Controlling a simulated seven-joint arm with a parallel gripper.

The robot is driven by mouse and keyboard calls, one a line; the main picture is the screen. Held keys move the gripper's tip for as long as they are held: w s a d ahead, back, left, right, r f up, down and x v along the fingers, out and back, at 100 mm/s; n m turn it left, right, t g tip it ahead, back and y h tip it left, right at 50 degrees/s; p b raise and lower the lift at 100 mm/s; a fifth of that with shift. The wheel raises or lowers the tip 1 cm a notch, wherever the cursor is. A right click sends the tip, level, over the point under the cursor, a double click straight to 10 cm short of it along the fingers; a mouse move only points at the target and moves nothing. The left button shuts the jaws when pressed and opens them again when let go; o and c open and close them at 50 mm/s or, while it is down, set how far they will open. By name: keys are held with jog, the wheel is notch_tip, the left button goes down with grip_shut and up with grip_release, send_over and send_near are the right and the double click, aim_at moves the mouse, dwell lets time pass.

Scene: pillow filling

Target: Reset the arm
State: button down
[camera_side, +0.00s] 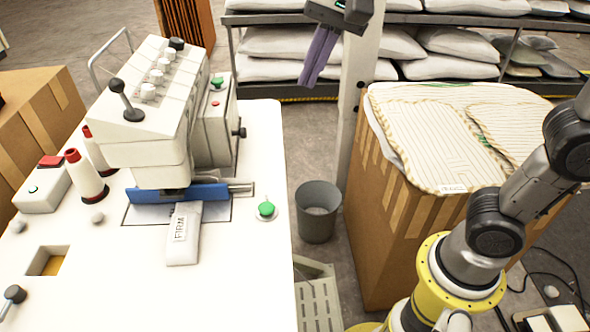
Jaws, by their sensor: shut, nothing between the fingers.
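My gripper (309,78) hangs at the top centre of the side view, with its two long purple fingers pointing down and together. It is shut and empty, high above the floor in front of the pale post, and touches nothing that I can see. My arm rises from a yellow-ringed base at the lower right and leaves the picture at the right edge. The links between there and the gripper are out of view.
A white sewing machine (150,95) stands on the white table (245,290), a pouch marked FIRM (183,245) at its blue clamp (160,194). A large carton (385,235) with striped pillow covers (440,140) stands right. A grey bin (318,222) stands between them.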

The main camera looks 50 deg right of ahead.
jog(key=s+d+f+n+t, duration=0.1)
jog(key=s+d+f+n, duration=0.2)
jog(key=s+d, duration=0.55)
jog(key=s+f+n+h, duration=0.1)
jog(key=s+f+n, duration=0.6)
jog(key=f, duration=0.2)
jog(key=shift+d+n+t, duration=0.4)
jog(key=shift+d, duration=0.05)
